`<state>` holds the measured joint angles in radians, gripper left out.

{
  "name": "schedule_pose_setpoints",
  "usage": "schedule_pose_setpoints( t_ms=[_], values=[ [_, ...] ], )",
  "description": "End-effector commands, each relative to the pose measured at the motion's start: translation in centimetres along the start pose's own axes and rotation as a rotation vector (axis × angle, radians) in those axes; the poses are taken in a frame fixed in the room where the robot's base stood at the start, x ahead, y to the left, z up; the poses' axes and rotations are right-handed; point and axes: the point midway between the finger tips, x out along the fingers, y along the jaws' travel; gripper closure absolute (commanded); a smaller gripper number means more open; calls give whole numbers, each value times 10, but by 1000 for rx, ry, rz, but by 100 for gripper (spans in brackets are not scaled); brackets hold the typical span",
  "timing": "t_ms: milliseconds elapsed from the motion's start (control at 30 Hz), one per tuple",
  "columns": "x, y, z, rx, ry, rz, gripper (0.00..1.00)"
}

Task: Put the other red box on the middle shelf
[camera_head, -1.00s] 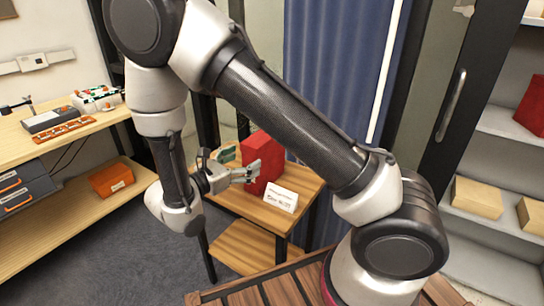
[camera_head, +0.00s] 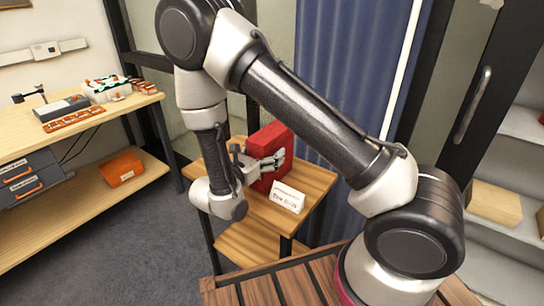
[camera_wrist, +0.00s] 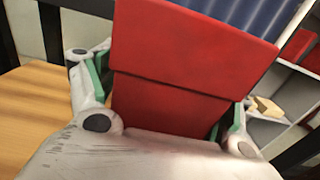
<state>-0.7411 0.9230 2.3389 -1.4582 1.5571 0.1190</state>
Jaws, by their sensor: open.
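A red box (camera_head: 272,146) stands upright on the small wooden side table (camera_head: 311,184), behind a white label card (camera_head: 287,196). My gripper (camera_head: 270,165) is at the box, with its fingers reaching along the box's near side in the head view. In the wrist view the red box (camera_wrist: 190,50) fills the middle, between my open gripper's (camera_wrist: 165,100) green-padded fingers. I cannot tell whether either finger touches it. The shelf unit (camera_head: 522,128) is at the right edge, mostly cut off. A sliver of another red box (camera_head: 541,118) shows there.
A cardboard box (camera_head: 495,203) sits on a lower shelf. The wooden workbench (camera_head: 80,130) at left holds small equipment, with an orange box (camera_head: 122,169) on its lower board. A blue curtain (camera_head: 345,70) hangs behind the side table. The floor between bench and table is clear.

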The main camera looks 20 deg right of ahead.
Motion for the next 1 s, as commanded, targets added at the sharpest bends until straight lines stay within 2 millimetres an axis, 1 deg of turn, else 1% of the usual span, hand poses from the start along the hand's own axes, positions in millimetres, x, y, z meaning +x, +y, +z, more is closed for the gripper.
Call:
schedule_pose_setpoints(
  t_ms=[233, 367, 400, 467, 500, 533, 667, 700, 867, 1000],
  values=[
    [2, 0, 0, 0, 0, 1, 20],
    [2, 0, 0, 0, 0, 1, 43],
    [2, 0, 0, 0, 0, 1, 51],
    [2, 0, 0, 0, 0, 1, 62],
    [2, 0, 0, 0, 0, 1, 69],
    [2, 0, 0, 0, 0, 1, 73],
    [2, 0, 1, 1, -1, 1, 73],
    [2, 0, 1, 1, -1, 1, 79],
    [2, 0, 1, 1, -1, 1, 79],
    [2, 0, 8, 2, -1, 1, 79]
  ],
)
